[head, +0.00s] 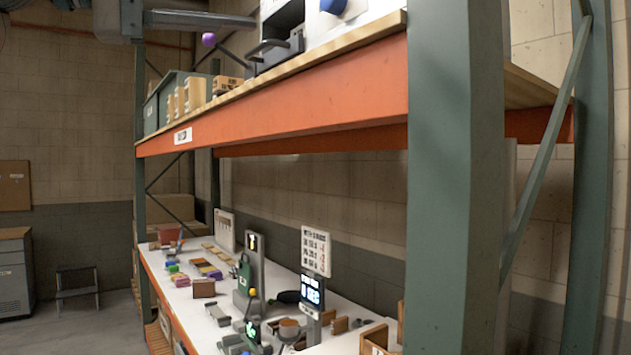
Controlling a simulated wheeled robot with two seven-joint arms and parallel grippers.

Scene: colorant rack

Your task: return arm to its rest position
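Neither of my grippers can be made out in the head view, and I cannot make out either of my arms. The colorant rack has an orange upper shelf beam (290,92) and a green-grey upright (440,180) close in front of me. Its lower white worktop (215,285) carries several small coloured items, too small to name. Whether either gripper holds anything is hidden from this view.
On the upper shelf stand a green bin (163,100), brown boxes (190,95) and a dark machine with a handle (275,50). Small screens (312,290) stand on the worktop. A step stool (77,285) and cabinet (14,275) are at the left, with open floor between them and the rack.

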